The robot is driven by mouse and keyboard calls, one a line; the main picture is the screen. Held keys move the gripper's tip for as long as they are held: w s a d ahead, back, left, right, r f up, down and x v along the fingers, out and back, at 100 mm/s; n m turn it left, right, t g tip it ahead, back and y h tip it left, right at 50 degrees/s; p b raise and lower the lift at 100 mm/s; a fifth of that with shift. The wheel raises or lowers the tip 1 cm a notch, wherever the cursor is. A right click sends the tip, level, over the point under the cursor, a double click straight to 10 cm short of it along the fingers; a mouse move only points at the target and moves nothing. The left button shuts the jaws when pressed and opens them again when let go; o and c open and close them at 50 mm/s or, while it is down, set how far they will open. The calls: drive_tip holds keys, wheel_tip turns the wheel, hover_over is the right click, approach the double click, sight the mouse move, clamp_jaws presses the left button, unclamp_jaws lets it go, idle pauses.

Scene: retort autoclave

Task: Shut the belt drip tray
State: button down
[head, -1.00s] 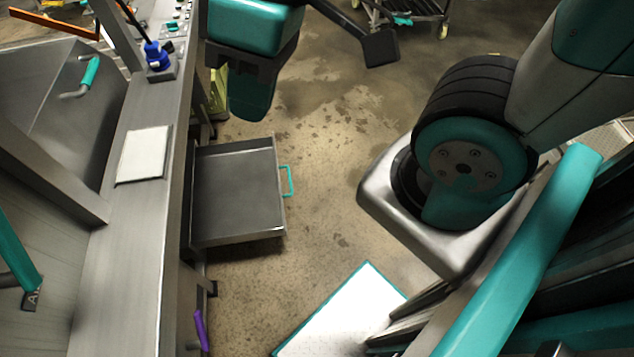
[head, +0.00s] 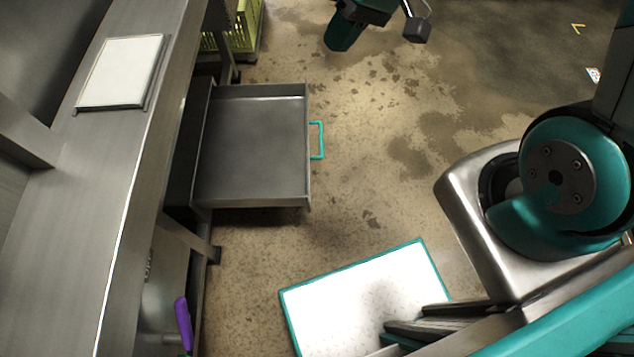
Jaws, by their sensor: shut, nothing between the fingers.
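The belt drip tray (head: 255,148) is a shallow grey metal drawer. It is pulled out from under the steel belt frame at left and stands open over the floor. Its teal handle (head: 317,140) is on its right-hand front edge. Part of my gripper and wrist is cut off by the top picture edge.
The steel frame ledge (head: 112,190) with a white pad (head: 121,72) runs along the left. A purple handle (head: 183,323) is low on the frame. A yellow-green crate (head: 245,25) stands behind the tray. A teal-edged white panel (head: 365,300) is in front. Floor right of the handle is clear.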

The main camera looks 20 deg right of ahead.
drive_tip(key=w+d+f+m+t+y+b, duration=0.1)
drive_tip(key=w+d+f+m+b, duration=0.15)
drive_tip(key=f+b, duration=1)
drive_tip(key=w+d+f+m+t+y+b, duration=0.15)
drive_tip(key=d+f+b, duration=0.25)
drive_tip(key=f, duration=1.8)
drive_tip(key=w+d+f+m+t+b, duration=0.1)
drive_tip(key=d+f+m+b, duration=0.25)
drive_tip(key=f+b, duration=0.9)
drive_tip(key=b+x, duration=0.1)
drive_tip(key=x, duration=1.4)
drive_tip(key=shift+f, duration=0.6)
drive_tip(key=shift+a+n, duration=0.15)
drive_tip(key=shift+n, duration=0.1)
